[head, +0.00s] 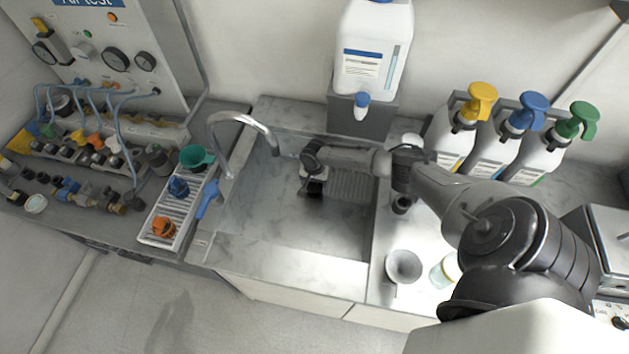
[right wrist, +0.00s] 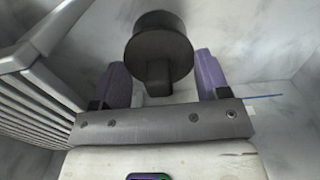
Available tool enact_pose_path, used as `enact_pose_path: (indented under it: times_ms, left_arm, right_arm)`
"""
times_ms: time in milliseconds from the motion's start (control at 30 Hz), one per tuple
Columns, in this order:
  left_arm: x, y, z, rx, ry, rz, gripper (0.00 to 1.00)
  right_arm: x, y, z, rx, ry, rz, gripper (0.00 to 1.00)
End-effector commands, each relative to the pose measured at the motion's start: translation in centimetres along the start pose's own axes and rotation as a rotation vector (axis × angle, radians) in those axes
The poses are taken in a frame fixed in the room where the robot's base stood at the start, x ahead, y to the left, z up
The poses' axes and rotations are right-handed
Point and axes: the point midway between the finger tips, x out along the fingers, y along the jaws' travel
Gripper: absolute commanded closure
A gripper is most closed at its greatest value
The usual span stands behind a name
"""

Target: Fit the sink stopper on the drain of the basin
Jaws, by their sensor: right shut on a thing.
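The basin (head: 270,225) is a grey marbled sink sunk in the counter. My right gripper (head: 314,185) is down inside it, pointing at its floor. In the right wrist view its two purple fingers (right wrist: 158,82) flank the tab of a dark round stopper (right wrist: 158,50), and the gripper is shut on that tab. A second dark round shape shows just beyond the stopper's disc; I cannot tell whether it is the stopper's plug or the drain. The drain is not clearly seen in the head view, where the gripper and arm cover that area. My left gripper is not in view.
A curved metal faucet (head: 243,122) arches over the basin's left side. A ribbed grey rack (head: 352,184) stands right of the gripper. Pump bottles (head: 463,130) line the back right. A white tray (head: 160,228) with small parts lies left. The basin's front left is clear.

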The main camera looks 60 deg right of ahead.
Motion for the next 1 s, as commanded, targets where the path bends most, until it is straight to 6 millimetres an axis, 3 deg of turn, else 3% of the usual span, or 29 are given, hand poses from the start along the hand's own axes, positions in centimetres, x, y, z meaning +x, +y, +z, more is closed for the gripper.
enact_pose_path:
  times_ms: [600,1000]
  left_arm:
    - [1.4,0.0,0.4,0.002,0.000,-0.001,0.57]
    - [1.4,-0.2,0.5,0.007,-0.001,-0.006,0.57]
  right_arm:
    - [2.1,0.0,-0.1,0.002,0.000,0.000,0.55]
    - [2.2,0.0,-0.1,0.001,0.000,0.000,0.55]
